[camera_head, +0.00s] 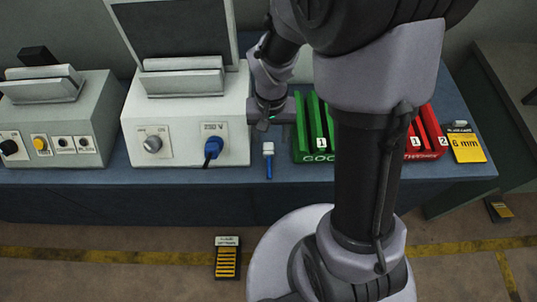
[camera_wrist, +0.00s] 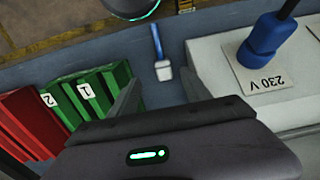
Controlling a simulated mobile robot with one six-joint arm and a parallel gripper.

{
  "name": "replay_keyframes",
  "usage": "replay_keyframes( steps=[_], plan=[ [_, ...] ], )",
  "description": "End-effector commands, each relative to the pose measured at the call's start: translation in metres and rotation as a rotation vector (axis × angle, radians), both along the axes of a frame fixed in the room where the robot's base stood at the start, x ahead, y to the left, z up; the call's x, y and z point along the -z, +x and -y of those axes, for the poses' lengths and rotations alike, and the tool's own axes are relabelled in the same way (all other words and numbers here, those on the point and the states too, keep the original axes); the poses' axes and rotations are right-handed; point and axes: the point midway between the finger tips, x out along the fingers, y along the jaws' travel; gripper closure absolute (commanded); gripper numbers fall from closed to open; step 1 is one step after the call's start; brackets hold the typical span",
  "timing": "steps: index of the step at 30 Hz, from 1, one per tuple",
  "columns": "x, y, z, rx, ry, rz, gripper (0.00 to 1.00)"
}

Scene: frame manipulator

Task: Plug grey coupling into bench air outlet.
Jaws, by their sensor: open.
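A small light-grey piece (camera_head: 268,148) with a blue hose or handle (camera_head: 269,168) lies on the blue bench near its front edge. It looks like the grey coupling, though it is too small to be sure. It also shows in the wrist view (camera_wrist: 164,71), with its blue part pointing away from my gripper. My gripper (camera_head: 264,122) is above the bench, just behind the grey piece. In the wrist view the fingers (camera_wrist: 158,92) are apart, with nothing seen between them. I cannot make out a bench air outlet; my arm hides part of the bench.
A white instrument (camera_head: 187,115) with a blue plug (camera_head: 213,150) in its 230 V socket stands left of my gripper. Green racks (camera_head: 301,130) and red racks (camera_head: 432,125) stand to the right. A yellow 6 mm card (camera_head: 466,147) lies at the right end. The front bench strip is mostly clear.

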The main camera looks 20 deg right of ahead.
Motion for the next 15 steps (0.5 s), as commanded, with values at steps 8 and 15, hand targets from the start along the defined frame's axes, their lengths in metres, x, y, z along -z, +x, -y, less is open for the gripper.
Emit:
replay_keyframes(
  steps=[8, 15],
  plan=[
    [0.042, 0.000, 0.000, 0.000, 0.000, -0.001, 0.44],
    [0.042, 0.000, 0.000, 0.000, 0.000, 0.000, 0.44]
  ],
)
